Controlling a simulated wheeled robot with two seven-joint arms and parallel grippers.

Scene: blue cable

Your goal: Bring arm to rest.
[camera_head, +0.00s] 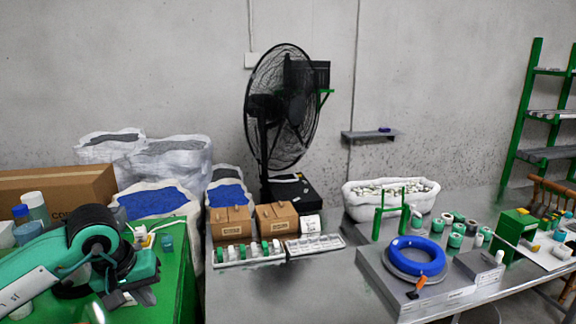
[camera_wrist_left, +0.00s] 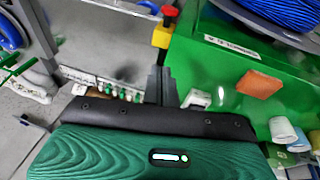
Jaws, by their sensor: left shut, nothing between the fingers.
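My left arm comes in from the left in the head view, with its green and black left gripper (camera_head: 130,272) over the green table (camera_head: 178,262). Its fingertips are hard to make out there. In the left wrist view the dark fingers (camera_wrist_left: 160,86) are together with nothing between them. A coil of blue cable (camera_head: 417,257) lies on a grey fixture at the right in the head view, well apart from the gripper. My right gripper is in neither view.
An orange block (camera_wrist_left: 258,84) and white cups (camera_wrist_left: 287,134) are on the green table near the gripper. Cardboard boxes (camera_head: 277,219), a black fan (camera_head: 283,108) and a tub of small parts (camera_head: 391,197) stand farther right. The metal table's near middle (camera_head: 300,290) is clear.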

